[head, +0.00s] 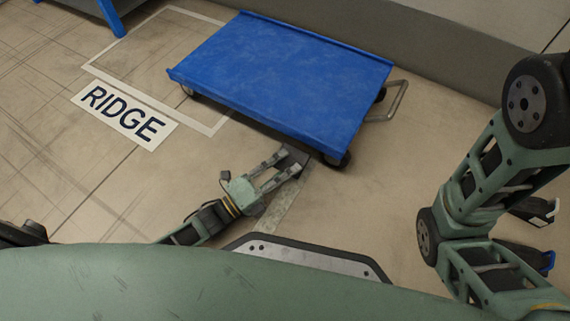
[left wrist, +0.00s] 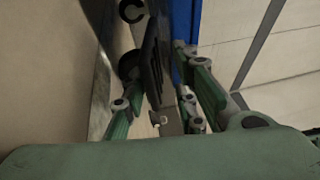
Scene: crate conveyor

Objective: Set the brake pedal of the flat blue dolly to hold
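The flat blue dolly (head: 285,75) stands on the floor at the top middle of the head view, its handle on the right. A dark brake pedal (head: 297,156) sticks out low from its near edge, left of the near right wheel; its ribbed plate (left wrist: 153,65) shows in the left wrist view. My left gripper (head: 286,165) is at the pedal, its fingers (left wrist: 155,72) apart on either side of the plate. I cannot tell whether they touch it. My right gripper (head: 545,238) is partly hidden behind my right arm at the right edge.
A metal handle (head: 394,102) juts from the dolly's right end. A white floor outline and a RIDGE label (head: 125,115) lie to the left. A blue leg (head: 111,18) stands at the top left, and a wall (head: 440,40) runs behind the dolly. Floor right of the dolly is clear.

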